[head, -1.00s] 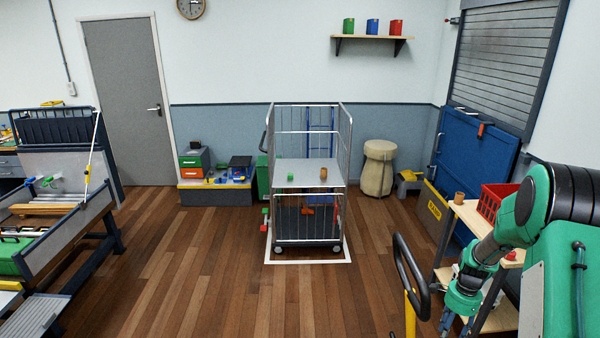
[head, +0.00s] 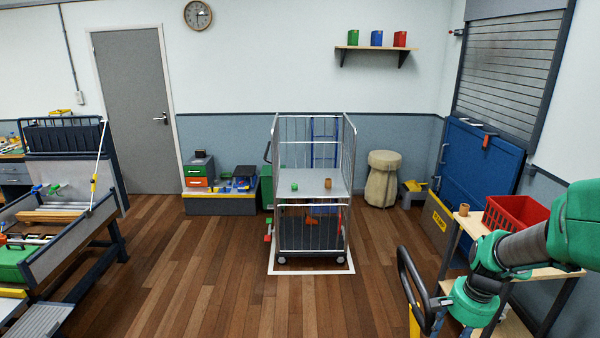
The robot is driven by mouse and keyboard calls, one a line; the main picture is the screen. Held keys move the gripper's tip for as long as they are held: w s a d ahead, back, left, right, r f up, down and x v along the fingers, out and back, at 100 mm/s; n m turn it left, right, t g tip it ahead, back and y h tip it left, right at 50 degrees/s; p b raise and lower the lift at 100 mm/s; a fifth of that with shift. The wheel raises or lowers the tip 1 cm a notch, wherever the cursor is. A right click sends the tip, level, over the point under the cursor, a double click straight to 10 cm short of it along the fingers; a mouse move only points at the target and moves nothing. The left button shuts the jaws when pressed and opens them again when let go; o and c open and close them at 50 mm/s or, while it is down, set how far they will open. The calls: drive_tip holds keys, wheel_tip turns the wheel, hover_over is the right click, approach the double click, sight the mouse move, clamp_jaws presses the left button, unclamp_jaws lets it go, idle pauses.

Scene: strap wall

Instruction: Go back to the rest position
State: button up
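My arm, green and black, reaches in from the right edge in the head view. It is bent, and its green wrist end hangs at the lower right in front of the wooden shelf cart (head: 452,247). My gripper's fingers do not show, so I see neither their opening nor anything held. The wire roll cage (head: 318,183) stands apart from my arm, inside a white floor outline (head: 310,272).
A red crate (head: 512,216) and a brown cup (head: 464,209) sit on the shelf cart close to my arm. A dark loop handle (head: 412,290) rises in front. A workbench (head: 70,220) stands at left. The wooden floor (head: 190,270) between is clear.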

drive_tip(key=s+a+r+n+t+b, duration=0.2)
drive_tip(key=s+a+r+n, duration=0.3)
drive_tip(key=a+r, duration=0.5)
drive_tip(key=s+a+r+n+t+b, duration=0.3)
drive_tip(key=s+a, duration=0.4)
drive_tip(key=s, duration=0.5)
wheel_tip(320, 180, up, 2)
drive_tip(key=shift+s+a+r+n+h, duration=0.15)
drive_tip(key=shift+s+n+h, duration=0.25)
drive_tip(key=shift+n, duration=0.3)
drive_tip(key=shift+f, duration=0.2)
wheel_tip(320, 180, down, 4)
drive_tip(key=b, duration=0.4)
drive_tip(key=shift+r, duration=0.1)
drive_tip(key=shift+w, duration=0.1)
idle(0.4)
